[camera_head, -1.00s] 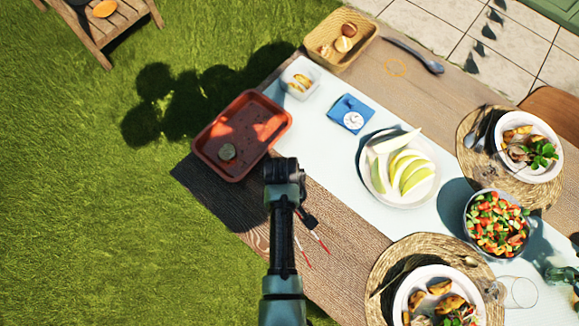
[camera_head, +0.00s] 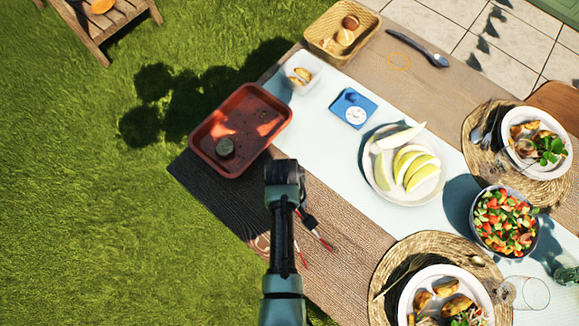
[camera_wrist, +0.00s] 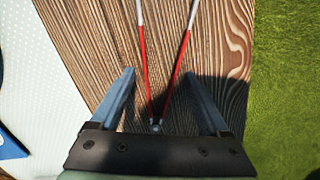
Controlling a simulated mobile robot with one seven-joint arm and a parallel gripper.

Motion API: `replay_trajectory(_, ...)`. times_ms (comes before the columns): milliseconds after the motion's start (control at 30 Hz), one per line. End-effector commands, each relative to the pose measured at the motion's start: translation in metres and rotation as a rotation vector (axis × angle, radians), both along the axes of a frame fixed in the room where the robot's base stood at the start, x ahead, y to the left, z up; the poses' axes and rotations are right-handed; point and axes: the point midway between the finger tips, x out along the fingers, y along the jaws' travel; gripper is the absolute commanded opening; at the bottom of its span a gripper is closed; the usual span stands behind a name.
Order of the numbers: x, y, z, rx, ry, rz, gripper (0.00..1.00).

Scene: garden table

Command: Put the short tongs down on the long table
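The short tongs (camera_wrist: 144,62) have two red arms with pale metal ends, spread in a V and joined at a small pivot. They appear to lie on the bare brown wood of the long table (camera_head: 345,222), near its grass-side edge. In the head view only parts of the tongs (camera_head: 323,243) show beside my arm. My gripper (camera_wrist: 159,73) is open in the wrist view, one finger on each side of the tongs, with a gap to both arms. In the head view my arm hides much of my gripper.
A red tray (camera_head: 205,158) with a dark round item stands at the table's left end. A pale runner (camera_head: 330,135) carries a melon plate (camera_head: 383,175) and a blue box (camera_head: 351,106). Place settings and a salad bowl (camera_head: 478,235) stand right. Bare wood lies around the tongs.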

Motion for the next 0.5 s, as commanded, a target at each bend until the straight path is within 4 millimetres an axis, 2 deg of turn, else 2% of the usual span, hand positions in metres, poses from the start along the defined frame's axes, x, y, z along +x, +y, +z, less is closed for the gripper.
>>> replay_trajectory(300, 0.0, 0.0, 0.003, 0.0, 0.0, 0.0, 0.79)
replay_trajectory(500, 0.003, 0.002, 0.031, 0.001, -0.003, 0.0, 0.79)
